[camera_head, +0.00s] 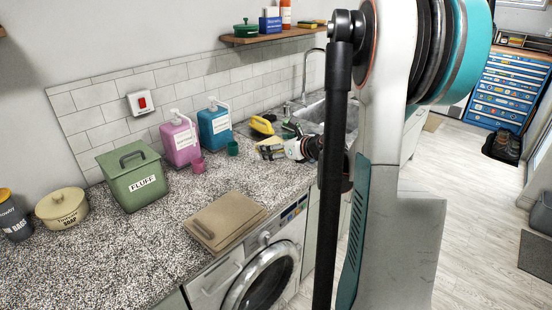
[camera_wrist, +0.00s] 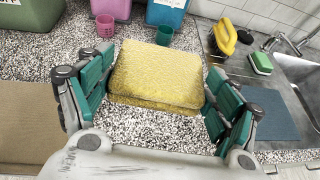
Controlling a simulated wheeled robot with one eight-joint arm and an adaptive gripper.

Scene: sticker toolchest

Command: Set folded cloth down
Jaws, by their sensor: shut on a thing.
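The folded cloth (camera_wrist: 158,76) is yellow, thick and textured, with its folded edge facing me in the wrist view. My gripper (camera_wrist: 160,82) has its teal fingers on the left and right sides of the cloth and is shut on it. In the head view the cloth (camera_head: 268,143) shows small and pale yellow at the tip of my gripper (camera_head: 284,147), over the speckled counter (camera_head: 250,180) close to the sink. I cannot tell whether its underside touches the counter.
A pink cup (camera_wrist: 105,26) and a teal cup (camera_wrist: 164,35) stand behind the cloth, near pink (camera_head: 181,143) and blue (camera_head: 214,127) pump bottles. The sink (camera_head: 322,112), a yellow-handled brush (camera_wrist: 224,38) and green sponge (camera_wrist: 260,62) are right. A brown board (camera_head: 224,220) lies left.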

